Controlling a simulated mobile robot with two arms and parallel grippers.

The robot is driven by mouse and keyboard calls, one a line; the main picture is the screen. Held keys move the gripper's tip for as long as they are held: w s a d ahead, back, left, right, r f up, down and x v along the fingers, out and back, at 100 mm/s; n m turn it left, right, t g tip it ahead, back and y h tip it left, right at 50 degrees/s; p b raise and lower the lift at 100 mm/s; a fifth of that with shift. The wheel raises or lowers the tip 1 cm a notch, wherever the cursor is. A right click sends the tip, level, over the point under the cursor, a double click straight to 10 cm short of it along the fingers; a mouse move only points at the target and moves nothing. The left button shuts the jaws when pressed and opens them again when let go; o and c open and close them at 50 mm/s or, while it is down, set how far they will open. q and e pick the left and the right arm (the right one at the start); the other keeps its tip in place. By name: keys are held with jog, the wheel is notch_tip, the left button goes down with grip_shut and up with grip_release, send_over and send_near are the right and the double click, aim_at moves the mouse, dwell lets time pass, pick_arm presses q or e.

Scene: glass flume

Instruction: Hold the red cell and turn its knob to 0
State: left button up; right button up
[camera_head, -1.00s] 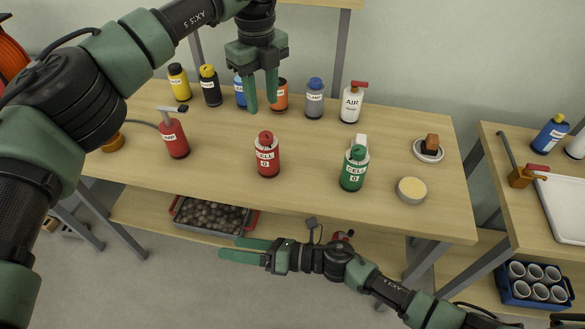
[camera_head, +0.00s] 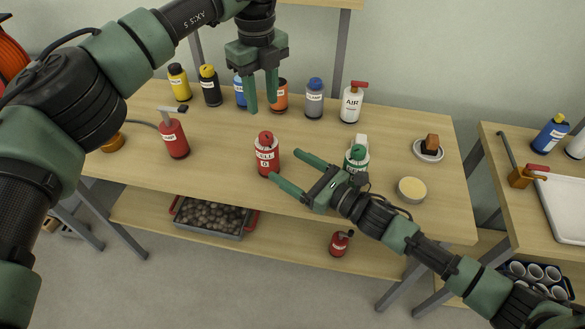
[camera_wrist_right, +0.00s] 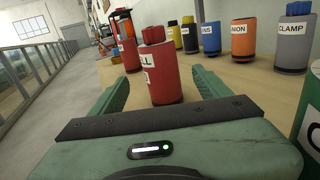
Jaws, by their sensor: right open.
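The red cell (camera_head: 267,160) stands upright near the front middle of the table, with a red knob (camera_head: 265,137) on top and a white label. In the right wrist view the red cell (camera_wrist_right: 165,82) is straight ahead, its knob (camera_wrist_right: 153,35) uppermost. My right gripper (camera_head: 285,165) is open just right of the cell, its fingers pointing at it. In the wrist view the fingers show on either side of the cell; contact cannot be told. My left gripper (camera_head: 262,105) is open and empty, above the table behind the cell.
A green cell (camera_head: 356,158) stands right of the red cell, partly hidden by my right gripper. A red pump bottle (camera_head: 174,139) stands to the left. Several bottles line the back, including a white air bottle (camera_head: 351,105). A round cream-topped tin (camera_head: 412,189) is at the front right.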

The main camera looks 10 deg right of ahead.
aim_at(276, 160)
jog(key=shift+w+a+f, duration=0.1)
jog(key=shift+f, duration=0.15)
jog(key=shift+w+a, duration=0.25)
jog(key=shift+w, duration=0.05)
jog(key=x, duration=0.6)
jog(key=shift+w+a+f, duration=0.1)
jog(key=shift+w+a, duration=0.1)
jog(key=shift+a, duration=0.05)
jog(key=shift+c, duration=0.3)
